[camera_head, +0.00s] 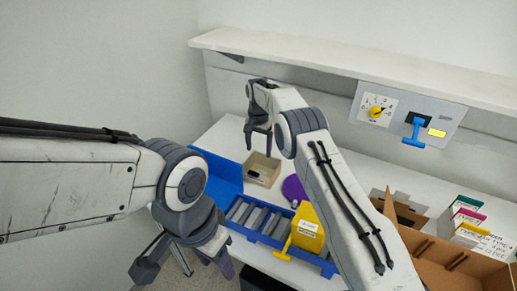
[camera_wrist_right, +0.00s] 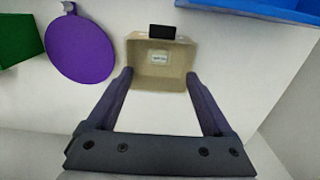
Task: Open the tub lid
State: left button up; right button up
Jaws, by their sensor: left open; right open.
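A small beige tub (camera_head: 262,169) stands on the table near its back left; in the right wrist view the tub (camera_wrist_right: 158,68) shows a pale label and a black tab (camera_wrist_right: 162,31) at its far edge. I cannot tell whether a lid covers it. My right gripper (camera_head: 258,143) is open, above and just left of the tub in the head view. In the right wrist view its fingertips (camera_wrist_right: 158,77) lie on either side of the tub, with nothing between them that I can see held. My left gripper (camera_head: 187,266) is open and empty, low at the front left, away from the tub.
A purple disc (camera_head: 293,188) lies right of the tub. A blue tray (camera_head: 237,226) with grey slots and a yellow bin (camera_head: 307,228) stand in front. A switch panel (camera_head: 407,113) is on the back wall. Cardboard boxes (camera_head: 447,258) stand at the right.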

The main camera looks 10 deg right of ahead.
notch_tip(320, 180, up, 10)
dwell(0.4)
